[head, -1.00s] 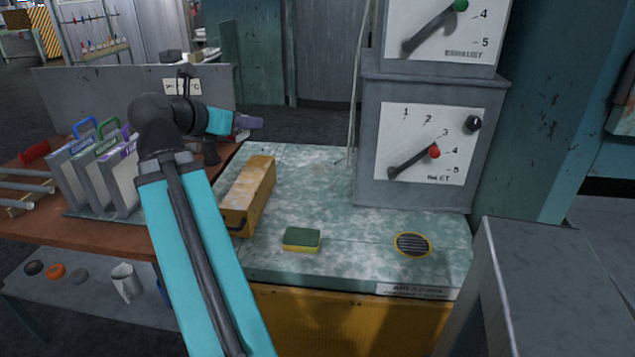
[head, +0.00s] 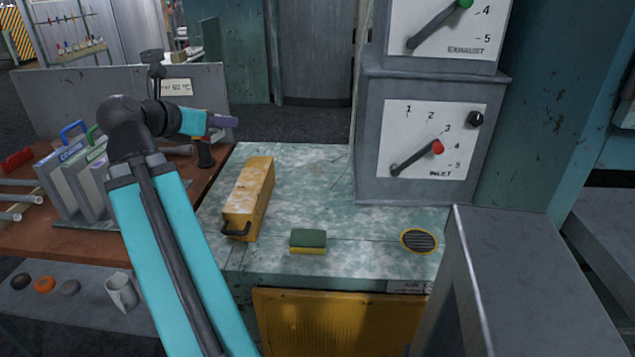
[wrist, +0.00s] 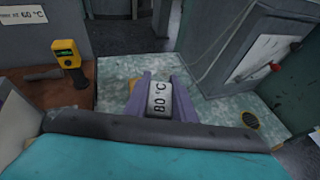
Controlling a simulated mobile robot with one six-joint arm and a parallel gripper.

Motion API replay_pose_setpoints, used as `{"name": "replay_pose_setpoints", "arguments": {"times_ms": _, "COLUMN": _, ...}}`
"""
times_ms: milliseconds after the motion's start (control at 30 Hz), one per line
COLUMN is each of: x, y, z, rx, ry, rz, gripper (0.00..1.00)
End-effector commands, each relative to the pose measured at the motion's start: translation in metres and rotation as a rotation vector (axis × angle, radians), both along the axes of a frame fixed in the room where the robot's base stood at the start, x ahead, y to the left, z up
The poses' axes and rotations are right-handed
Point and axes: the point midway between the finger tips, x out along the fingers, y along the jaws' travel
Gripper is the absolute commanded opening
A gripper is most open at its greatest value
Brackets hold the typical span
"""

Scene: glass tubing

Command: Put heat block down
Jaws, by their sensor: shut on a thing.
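The heat block (wrist: 160,99) is a pale block marked 80 °C. In the wrist view it sits between the purple fingers of my gripper (wrist: 161,98), which is shut on it. In the head view my gripper (head: 224,122) is at the left, above the back left of the mottled green bench top (head: 310,185), near the brown table. The block cannot be made out in the head view. The wrist view shows the block and fingers over the bench top (wrist: 215,118); their exact height is unclear.
A long yellow box (head: 249,200) and a sponge (head: 308,241) lie on the bench, with a round vent (head: 419,241) to the right. The dial cabinet (head: 428,140) stands behind. A yellow handheld device (wrist: 68,56) stands at the brown table (wrist: 112,85). The bench middle is clear.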

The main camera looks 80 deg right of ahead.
Motion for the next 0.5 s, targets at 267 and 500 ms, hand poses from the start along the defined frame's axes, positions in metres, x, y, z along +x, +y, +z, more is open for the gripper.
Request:
{"name": "replay_pose_setpoints", "arguments": {"times_ms": 267, "x": -0.007, "y": -0.006, "z": 0.001, "rx": 0.0, "ry": 0.0, "rz": -0.014, "gripper": 0.0}}
{"name": "replay_pose_setpoints", "arguments": {"times_ms": 500, "x": -0.014, "y": -0.026, "z": 0.001, "rx": 0.002, "ry": 0.002, "rz": -0.043, "gripper": 0.0}}
